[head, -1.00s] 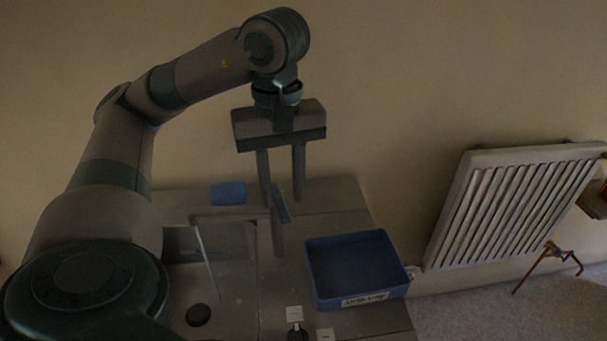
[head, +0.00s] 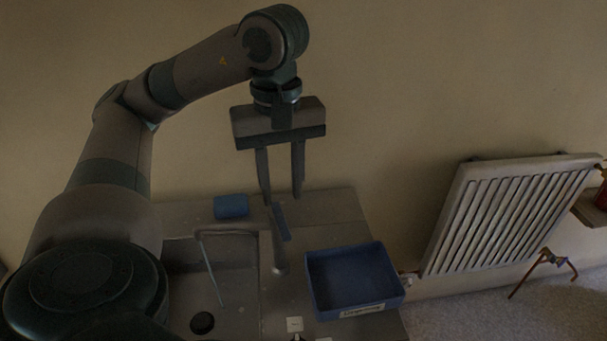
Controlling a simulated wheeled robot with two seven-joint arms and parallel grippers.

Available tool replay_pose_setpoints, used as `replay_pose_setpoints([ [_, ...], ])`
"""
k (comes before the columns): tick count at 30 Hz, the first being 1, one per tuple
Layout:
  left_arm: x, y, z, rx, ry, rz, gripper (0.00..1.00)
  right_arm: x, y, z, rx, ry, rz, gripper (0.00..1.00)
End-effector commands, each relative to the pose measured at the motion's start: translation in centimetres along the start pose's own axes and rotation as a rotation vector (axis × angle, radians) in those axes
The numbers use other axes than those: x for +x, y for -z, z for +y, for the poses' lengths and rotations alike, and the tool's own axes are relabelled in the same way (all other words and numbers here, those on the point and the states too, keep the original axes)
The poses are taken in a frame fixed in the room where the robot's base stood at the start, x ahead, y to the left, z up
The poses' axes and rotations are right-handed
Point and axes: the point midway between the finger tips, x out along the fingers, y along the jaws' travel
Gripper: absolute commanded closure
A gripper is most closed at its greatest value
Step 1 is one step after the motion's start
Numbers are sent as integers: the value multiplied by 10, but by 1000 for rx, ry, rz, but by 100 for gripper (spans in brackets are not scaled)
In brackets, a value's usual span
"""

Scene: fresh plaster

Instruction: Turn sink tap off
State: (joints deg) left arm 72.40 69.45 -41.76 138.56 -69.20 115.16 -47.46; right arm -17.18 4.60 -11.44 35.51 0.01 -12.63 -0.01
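The grey sink tap stands on the counter right of the basin; its upright body (head: 280,255) carries a narrow blue-grey lever (head: 281,222). Its spout (head: 228,232) reaches left over the sink (head: 238,285). A thin pale line, apparently running water (head: 211,272), drops from the spout end toward the dark drain (head: 202,322). My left gripper (head: 282,198) points down above the tap, its two fingers apart with nothing seen between them. Its left fingertip overlaps the lever's upper end in the picture; I cannot tell if they touch. My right gripper is not in view.
A blue tray (head: 318,300) with a label sits right of the tap. A blue block (head: 231,206) lies behind the spout. A small white tag (head: 295,324) is at the front. The wall is close behind; a radiator (head: 505,215) is at the right.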

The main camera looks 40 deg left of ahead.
Motion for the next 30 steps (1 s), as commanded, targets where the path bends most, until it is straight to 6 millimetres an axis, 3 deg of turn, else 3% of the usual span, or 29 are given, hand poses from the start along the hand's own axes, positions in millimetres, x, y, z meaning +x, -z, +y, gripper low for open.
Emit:
replay_pose_setpoints([
  [1,-10,0,0,0,0,0,69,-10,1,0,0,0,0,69],
  [10,-37,0,-1,0,1,0,69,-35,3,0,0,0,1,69],
  [30,-39,0,-1,0,0,0,69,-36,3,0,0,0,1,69],
])
